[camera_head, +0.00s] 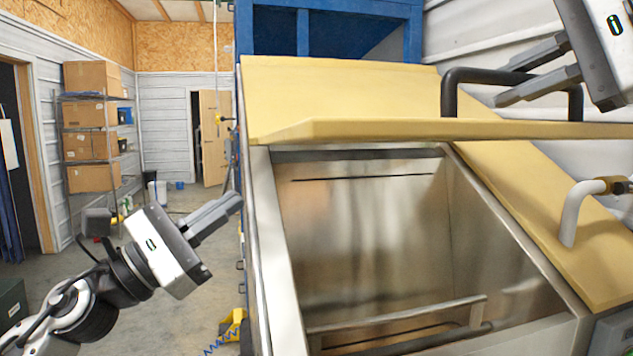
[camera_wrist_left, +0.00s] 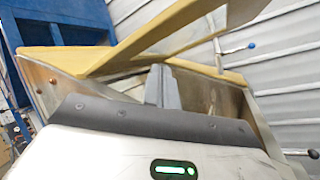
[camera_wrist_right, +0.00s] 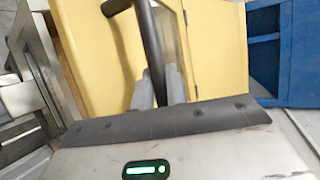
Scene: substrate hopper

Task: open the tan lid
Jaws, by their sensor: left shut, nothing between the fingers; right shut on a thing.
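The tan lid (camera_head: 350,130) is raised at a tilt over the steel hopper (camera_head: 265,240), whose inside shows below it. It also shows tilted up in the left wrist view (camera_wrist_left: 180,25). A black bar handle (camera_head: 452,95) stands on the lid. My right gripper (camera_head: 503,82) is at this handle. In the right wrist view the handle (camera_wrist_right: 150,45) runs down between its fingers, which are shut on it. My left gripper (camera_head: 238,198) is shut and empty, in front of the hopper's left side and apart from the lid.
A second tan panel (camera_head: 535,200) with a pale curved handle (camera_head: 570,215) slopes down on the right. A blue frame (camera_head: 330,30) stands behind the hopper. Shelves with boxes (camera_head: 93,145) stand far left. The floor on the left is mostly clear.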

